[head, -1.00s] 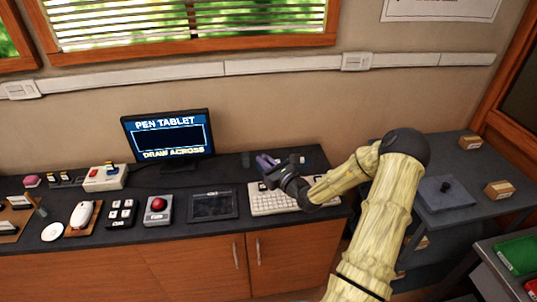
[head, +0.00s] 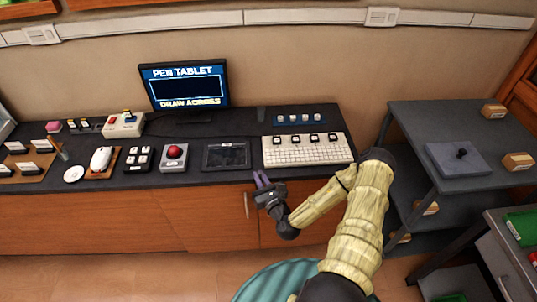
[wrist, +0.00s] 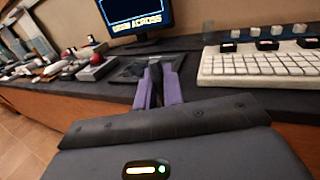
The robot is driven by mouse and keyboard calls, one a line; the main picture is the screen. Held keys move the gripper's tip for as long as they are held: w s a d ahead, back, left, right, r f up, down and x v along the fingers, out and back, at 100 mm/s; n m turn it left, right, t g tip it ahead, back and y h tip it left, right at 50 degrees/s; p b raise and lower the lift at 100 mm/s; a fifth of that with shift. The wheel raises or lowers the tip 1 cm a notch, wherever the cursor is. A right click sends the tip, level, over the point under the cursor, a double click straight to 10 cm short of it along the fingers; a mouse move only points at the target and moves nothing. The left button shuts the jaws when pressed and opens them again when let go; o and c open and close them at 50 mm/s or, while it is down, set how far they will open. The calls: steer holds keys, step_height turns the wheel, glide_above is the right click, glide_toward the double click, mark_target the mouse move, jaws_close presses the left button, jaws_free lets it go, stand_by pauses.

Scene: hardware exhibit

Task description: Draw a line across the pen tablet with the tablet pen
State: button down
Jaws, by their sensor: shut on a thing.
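The pen tablet (head: 226,156) is a flat dark slab lying on the counter, left of the keyboard. It also shows in the wrist view (wrist: 128,72), partly hidden behind my fingers. My gripper (head: 261,179) has purple fingers and is at the counter's front edge, in front of and slightly right of the tablet, apart from it. In the wrist view it is shut on a slim dark thing (wrist: 155,82), which appears to be the tablet pen. Its tip and tilt are hard to make out. The monitor (head: 184,86) behind reads "PEN TABLET" and "DRAW ACROSS".
A white keyboard (head: 305,153) with several black-based keys behind it lies right of the tablet. A grey shelf unit (head: 400,125) stands at the right.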

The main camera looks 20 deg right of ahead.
steer(key=s+a+f+b, duration=0.2)
steer(key=f+b, duration=0.1)
steer(key=f, duration=0.3)
steer(key=s+a+f+m+h+b, duration=0.1)
steer(key=s+a+f+b, duration=0.1)
steer(key=f+b, duration=0.2)
step_height(320, 180, down, 3)
steer(key=shift+s+f+h, duration=0.1)
steer(key=shift+s+h, duration=0.2)
steer(key=shift+s, duration=0.1)
